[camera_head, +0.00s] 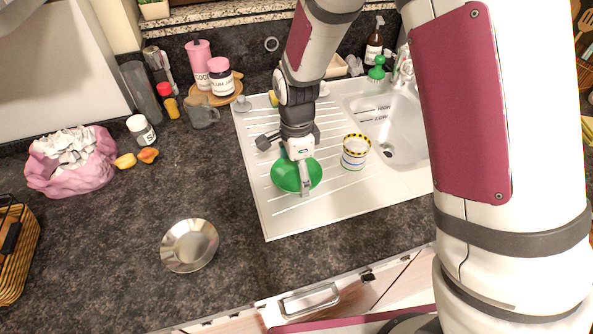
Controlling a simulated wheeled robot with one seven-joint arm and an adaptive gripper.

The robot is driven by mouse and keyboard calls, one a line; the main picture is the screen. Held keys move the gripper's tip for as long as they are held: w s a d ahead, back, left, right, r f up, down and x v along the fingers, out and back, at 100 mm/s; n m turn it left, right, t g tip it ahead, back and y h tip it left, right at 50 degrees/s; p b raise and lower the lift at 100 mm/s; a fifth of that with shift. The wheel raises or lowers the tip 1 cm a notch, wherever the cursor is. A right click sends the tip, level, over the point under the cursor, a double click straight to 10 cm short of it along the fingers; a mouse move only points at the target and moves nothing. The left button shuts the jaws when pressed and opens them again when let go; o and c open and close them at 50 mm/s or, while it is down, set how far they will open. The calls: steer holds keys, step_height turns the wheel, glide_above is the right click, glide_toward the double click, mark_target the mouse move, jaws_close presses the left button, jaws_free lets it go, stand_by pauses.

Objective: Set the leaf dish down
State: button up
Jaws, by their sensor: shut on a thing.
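The leaf dish looks to be the green bowl (283,178), seen over the white ribbed drainboard (270,215) left of the sink basin. My gripper (305,188) reaches down from above and is shut on the dish at its right, near side. The gripper hides part of the dish's middle and rim. I cannot tell whether the dish touches the drainboard or hangs a little above it.
A white striped cup (355,152) stands just right of the dish, by the sink basin (400,120). A metal bowl (190,245) sits on the dark counter (120,260) at the front left. The drainboard's front left is clear.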

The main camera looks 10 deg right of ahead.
steer(key=shift+f, duration=0.1)
steer(key=o, duration=1.1)
step_height(320, 180, up, 11)
step_height(320, 180, up, 7)
steer(key=n+t, duration=0.1)
steer(key=n, duration=0.2)
glide_above(296, 181)
steer(key=s+d, duration=0.3)
steer(key=d, duration=0.1)
steer(key=s+d+r+n+t, duration=0.1)
steer(key=s+d+r+n, duration=0.2)
steer(key=s, duration=0.3)
steer(key=s+d+r+n+t, duration=0.1)
steer(key=s+d+r+n, duration=0.1)
steer(key=s+n, duration=0.3)
steer(key=s+d+r+n+t, duration=0.2)
steer(key=s+d+r+n, duration=0.1)
steer(key=s, duration=0.4)
steer(key=shift+d+r+n, duration=0.3)
steer(key=shift+d+n, duration=0.6)
steer(key=shift+d, duration=0.1)
